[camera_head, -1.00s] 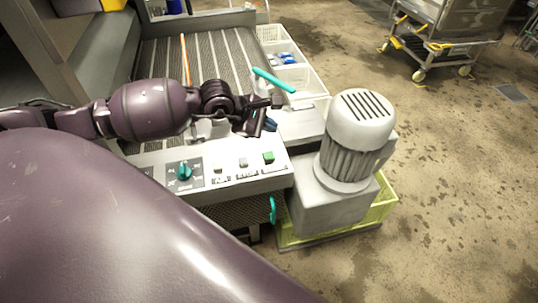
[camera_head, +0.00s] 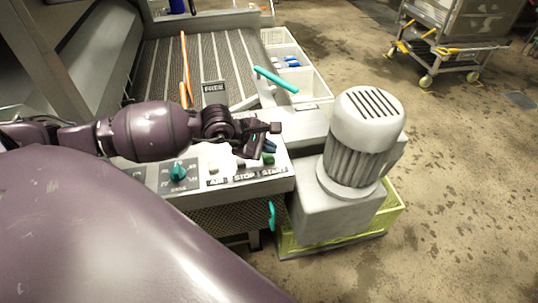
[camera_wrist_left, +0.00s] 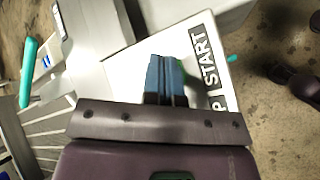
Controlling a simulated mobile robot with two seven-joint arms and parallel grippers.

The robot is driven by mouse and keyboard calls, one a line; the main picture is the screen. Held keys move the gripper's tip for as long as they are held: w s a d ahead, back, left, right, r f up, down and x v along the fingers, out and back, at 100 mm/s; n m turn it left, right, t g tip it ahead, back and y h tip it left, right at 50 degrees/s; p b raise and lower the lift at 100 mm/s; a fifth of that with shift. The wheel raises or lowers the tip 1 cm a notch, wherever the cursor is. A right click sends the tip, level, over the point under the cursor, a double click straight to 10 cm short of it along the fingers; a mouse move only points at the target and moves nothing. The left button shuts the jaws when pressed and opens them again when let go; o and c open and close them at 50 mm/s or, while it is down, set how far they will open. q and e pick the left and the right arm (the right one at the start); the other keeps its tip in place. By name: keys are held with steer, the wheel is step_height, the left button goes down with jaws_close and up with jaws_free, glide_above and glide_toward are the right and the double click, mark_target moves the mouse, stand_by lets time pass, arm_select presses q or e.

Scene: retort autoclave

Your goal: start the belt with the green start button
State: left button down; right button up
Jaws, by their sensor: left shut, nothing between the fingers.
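The white control panel (camera_head: 222,182) stands at the near end of the belt (camera_head: 205,58). The green start button (camera_head: 268,159) is at its right end, above the START label (camera_head: 273,170). My left gripper (camera_head: 262,147) is shut and empty, its tips right over the button. In the left wrist view, the blue-tipped fingers (camera_wrist_left: 165,78) are together beside the START label (camera_wrist_left: 206,62). They hide most of the green button (camera_wrist_left: 186,70); I cannot tell whether they touch it. My right gripper is out of view.
A selector knob (camera_head: 178,172) and the STOP label (camera_head: 244,176) are left of START. A grey motor (camera_head: 362,140) stands right of the panel. A trolley (camera_head: 450,40) is at the back right, with open floor in front.

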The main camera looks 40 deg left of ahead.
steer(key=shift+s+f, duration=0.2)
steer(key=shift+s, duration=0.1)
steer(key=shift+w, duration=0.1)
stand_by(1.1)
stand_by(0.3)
arm_select(q)
steer(key=shift+f, duration=0.45)
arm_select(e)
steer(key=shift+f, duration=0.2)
